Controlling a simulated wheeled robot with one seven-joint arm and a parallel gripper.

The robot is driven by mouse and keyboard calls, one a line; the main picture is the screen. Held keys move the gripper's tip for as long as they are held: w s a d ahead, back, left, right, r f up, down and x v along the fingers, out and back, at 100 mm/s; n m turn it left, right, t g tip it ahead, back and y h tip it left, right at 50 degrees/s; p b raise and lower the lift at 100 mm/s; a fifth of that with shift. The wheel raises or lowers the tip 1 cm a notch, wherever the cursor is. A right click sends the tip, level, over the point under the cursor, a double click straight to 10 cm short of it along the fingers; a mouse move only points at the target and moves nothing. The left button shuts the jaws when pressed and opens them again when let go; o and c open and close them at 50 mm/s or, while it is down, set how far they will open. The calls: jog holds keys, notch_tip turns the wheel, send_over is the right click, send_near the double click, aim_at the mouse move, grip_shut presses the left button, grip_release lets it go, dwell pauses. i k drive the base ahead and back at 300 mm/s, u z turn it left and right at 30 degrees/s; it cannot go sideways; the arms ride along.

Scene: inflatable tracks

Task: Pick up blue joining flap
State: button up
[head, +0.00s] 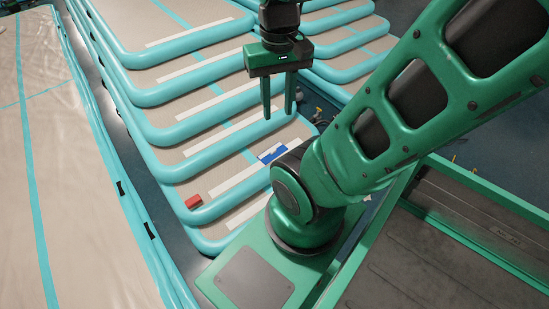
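The blue joining flap (271,155) lies on the beige panel of one of the lower inflatable track layers, close to a white strip. My arm covers the area just to its right, so part of it may be hidden. My gripper (278,115) hangs above and slightly beyond the flap, pointing down. Its two green fingers are spread apart with nothing between them. The gripper is apart from the flap.
A red block (193,201) lies left of the flap on the same stack. Stepped inflatable tracks with turquoise tubes (180,133) rise toward the back. A large beige inflatable (75,180) fills the left. Small fittings (317,113) sit right of the gripper.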

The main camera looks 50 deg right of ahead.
aim_at(273, 152)
jog(key=u, duration=0.2)
jog(key=k, duration=0.8)
jog(key=z, duration=1.15)
jog(key=i, duration=1)
jog(key=z, duration=0.8)
